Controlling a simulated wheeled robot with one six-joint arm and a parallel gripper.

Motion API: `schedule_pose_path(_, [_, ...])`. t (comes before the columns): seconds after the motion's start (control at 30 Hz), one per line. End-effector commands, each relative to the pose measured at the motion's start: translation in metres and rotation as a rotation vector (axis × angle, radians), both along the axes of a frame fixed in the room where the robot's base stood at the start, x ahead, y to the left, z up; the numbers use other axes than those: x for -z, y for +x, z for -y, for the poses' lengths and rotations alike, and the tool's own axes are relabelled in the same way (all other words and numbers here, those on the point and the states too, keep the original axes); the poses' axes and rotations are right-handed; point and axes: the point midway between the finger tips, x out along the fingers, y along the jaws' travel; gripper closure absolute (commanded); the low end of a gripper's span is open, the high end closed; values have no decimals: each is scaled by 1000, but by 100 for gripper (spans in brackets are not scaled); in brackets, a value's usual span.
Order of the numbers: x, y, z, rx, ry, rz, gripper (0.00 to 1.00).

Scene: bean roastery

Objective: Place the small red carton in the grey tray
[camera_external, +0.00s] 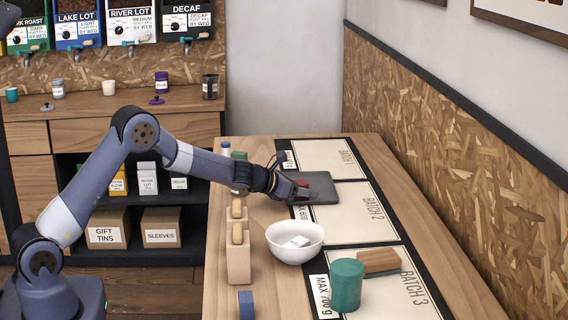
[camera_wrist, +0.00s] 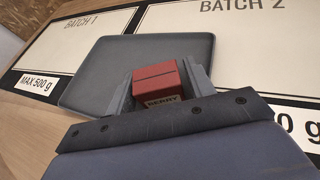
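The small red carton (camera_wrist: 163,76), with a label reading BERRY, sits between the two fingers of my gripper (camera_wrist: 164,84) in the wrist view. The fingers lie close against its sides, so my gripper is shut on it. In the outside view only a bit of the carton's red shows at my gripper (camera_external: 301,190). The grey tray (camera_wrist: 105,62) is flat with rounded corners and empty where it shows. It also shows in the outside view (camera_external: 322,183), on the mat by Batch 1 and Batch 2. The carton overlaps the tray's near edge in the picture; I cannot tell its height above it.
A white bowl (camera_external: 283,246) with a small white packet stands nearer the camera. A wooden holder (camera_external: 238,262) is left of it. A green canister (camera_external: 347,286) and a brown block (camera_external: 379,261) are by Batch 3. A chipboard wall (camera_external: 450,150) bounds the right.

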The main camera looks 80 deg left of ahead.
Motion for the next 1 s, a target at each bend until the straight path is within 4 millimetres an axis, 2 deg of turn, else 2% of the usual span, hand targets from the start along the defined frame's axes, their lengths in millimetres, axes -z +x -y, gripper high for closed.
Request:
schedule_pose_path(0.1, [0,0,0,0,0,0,41])
schedule_pose_path(0.47, [-5,-1,0,0,1,0,41])
schedule_pose_path(0.67, [-11,-21,8,-1,0,2,41])
schedule_pose_path(1.0, [-33,-68,28,-1,2,3,41])
